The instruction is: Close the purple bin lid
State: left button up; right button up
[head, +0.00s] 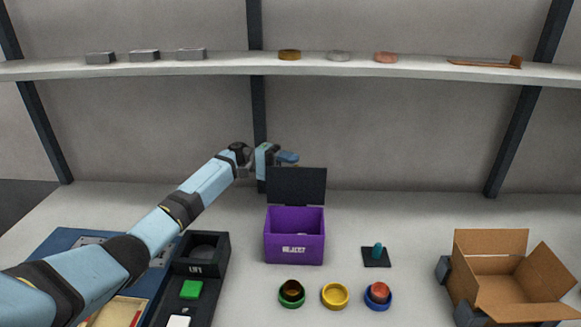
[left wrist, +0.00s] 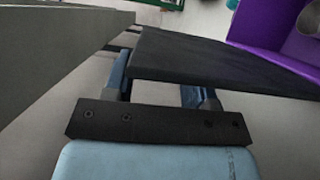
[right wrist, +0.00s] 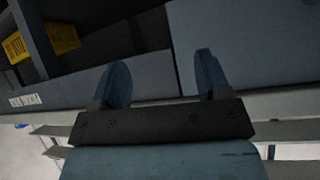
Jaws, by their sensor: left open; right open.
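The purple bin (head: 294,246) stands in the middle of the table with a "REJECT" label on its front. Its black lid (head: 297,186) stands up, open, at the bin's back edge. My left gripper (head: 288,157) is open just behind and above the top of the lid. In the left wrist view the dark lid (left wrist: 220,65) crosses in front of the fingers (left wrist: 160,90) and partly hides them; I cannot tell whether they touch it. The purple bin (left wrist: 275,30) shows beyond it. My right gripper (right wrist: 158,80) is open and empty, away from the bin.
Green (head: 291,300), yellow (head: 335,296) and blue (head: 378,304) rings sit in front of the bin. A black base with a teal peg (head: 376,256) and an open cardboard box (head: 505,292) are to the right. A shelf (head: 220,69) runs above. A dark tray (head: 202,262) is left.

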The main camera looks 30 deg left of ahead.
pick_arm(q)
grip_shut()
